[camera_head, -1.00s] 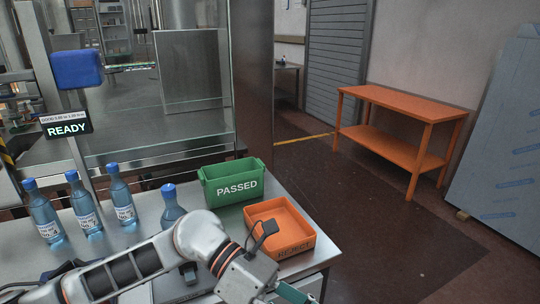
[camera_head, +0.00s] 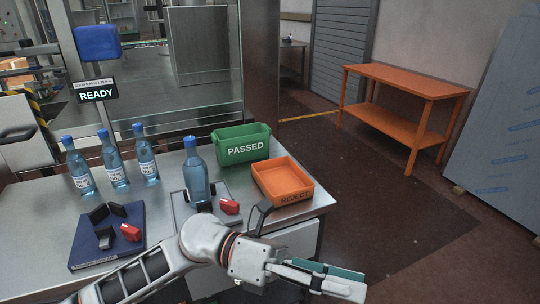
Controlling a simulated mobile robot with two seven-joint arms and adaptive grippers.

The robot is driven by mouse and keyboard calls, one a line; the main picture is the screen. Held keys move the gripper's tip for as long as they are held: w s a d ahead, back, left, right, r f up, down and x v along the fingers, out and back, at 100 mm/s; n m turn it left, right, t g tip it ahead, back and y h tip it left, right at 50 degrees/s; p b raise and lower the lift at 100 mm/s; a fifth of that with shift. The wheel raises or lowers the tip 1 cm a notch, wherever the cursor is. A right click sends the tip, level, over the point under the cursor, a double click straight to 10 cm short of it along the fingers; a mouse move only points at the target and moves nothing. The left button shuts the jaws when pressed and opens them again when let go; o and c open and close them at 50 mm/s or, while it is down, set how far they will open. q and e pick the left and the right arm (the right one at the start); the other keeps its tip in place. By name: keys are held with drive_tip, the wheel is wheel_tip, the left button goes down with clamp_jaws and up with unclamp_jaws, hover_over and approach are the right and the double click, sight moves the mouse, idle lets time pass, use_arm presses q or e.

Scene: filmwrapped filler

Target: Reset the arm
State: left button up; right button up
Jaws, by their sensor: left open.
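My left arm comes in from the bottom left and reaches right across the front of the steel table (camera_head: 165,262). My left gripper (camera_head: 352,281) has its fingers with green pads pointing right, beyond the table's front right corner. It is open and nothing shows between the fingers. It is apart from the bottles and the bins. My right gripper does not show.
A blue-capped bottle (camera_head: 196,172) stands alone on a grey plate; three labelled bottles (camera_head: 114,167) stand left. A green PASSED bin (camera_head: 242,150) and an orange REJECT tray (camera_head: 284,182) are at right. A blue board (camera_head: 108,240) bears black and red parts. Floor right is clear.

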use_arm(q)
drive_tip(key=w+a+f+n+t+h, duration=0.1)
drive_tip(key=w+a+n+t+h, duration=0.15)
drive_tip(key=w+n+t, duration=0.5)
drive_tip(key=w+a+n+t+h, duration=0.2)
drive_tip(key=w+a+n+t, duration=0.2)
drive_tip(key=n+t, duration=0.7)
drive_tip(key=w+a+f+n+t+y, duration=0.2)
drive_tip(key=a+f+n+t+y, duration=0.1)
drive_tip(key=a+f+n+y, duration=0.25)
drive_tip(key=w+a+f+n+t+y, duration=0.2)
drive_tip(key=a+f+n+y, duration=0.15)
drive_tip(key=f+n, duration=0.45)
drive_tip(key=s+a+f+n+g+y, duration=0.2)
drive_tip(key=s+a+f+n+y, duration=0.1)
drive_tip(key=f, duration=0.6)
drive_tip(key=s+a+f+n+g+y, duration=0.2)
drive_tip(key=s+a+f+n+y, duration=0.2)
drive_tip(key=s+a+f, duration=0.3)
drive_tip(key=s+a+f+n+g+y, duration=0.2)
drive_tip(key=s+a+f+n, duration=0.3)
drive_tip(key=f, duration=0.6)
drive_tip(key=shift+a+n+y, duration=0.35)
drive_tip(key=shift+n+y, duration=0.15)
drive_tip(key=shift+y, duration=0.15)
drive_tip(key=shift+s+f, duration=0.1)
